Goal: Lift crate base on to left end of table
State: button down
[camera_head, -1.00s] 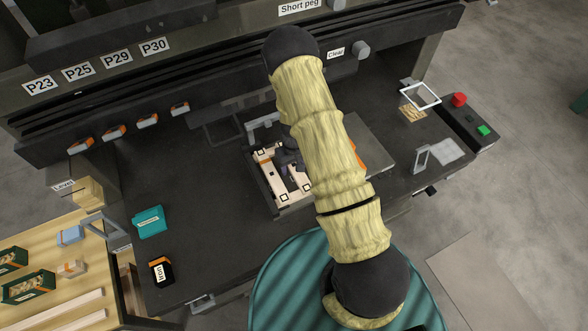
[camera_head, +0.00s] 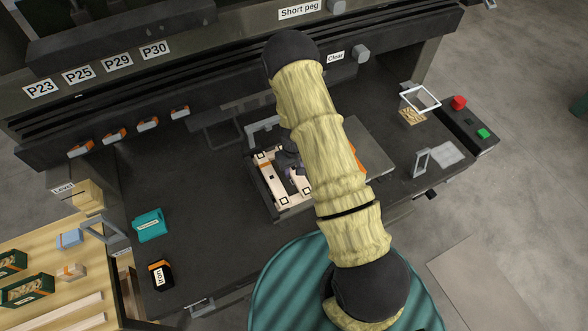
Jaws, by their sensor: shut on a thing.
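The crate base (camera_head: 268,177), a pale wooden frame with dark square marks and an orange patch, lies in a dark tray-like holder (camera_head: 262,191) near the middle of the dark table (camera_head: 205,235). My arm hides its right part. My gripper (camera_head: 292,168) is dark and reaches down over the crate base from under the arm. It is shut on the crate base; its fingertips are mostly hidden. Whether the base is clear of the holder cannot be told. The left end of the table has bare dark surface.
A teal box (camera_head: 149,225) and a black-orange "Iron" container (camera_head: 161,274) stand on the table's left end. A grey plate (camera_head: 368,148) lies right of the arm. A wooden side table (camera_head: 62,240) with bins adjoins at left.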

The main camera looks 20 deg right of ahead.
aim_at(294, 168)
jog(key=shift+r, duration=0.3)
jog(key=shift+r+p, duration=0.3)
jog(key=shift+p, duration=0.15)
notch_tip(294, 168, up, 10)
jog(key=p, duration=0.6)
jog(key=shift+p, duration=0.3)
dwell(2.7)
dwell(0.4)
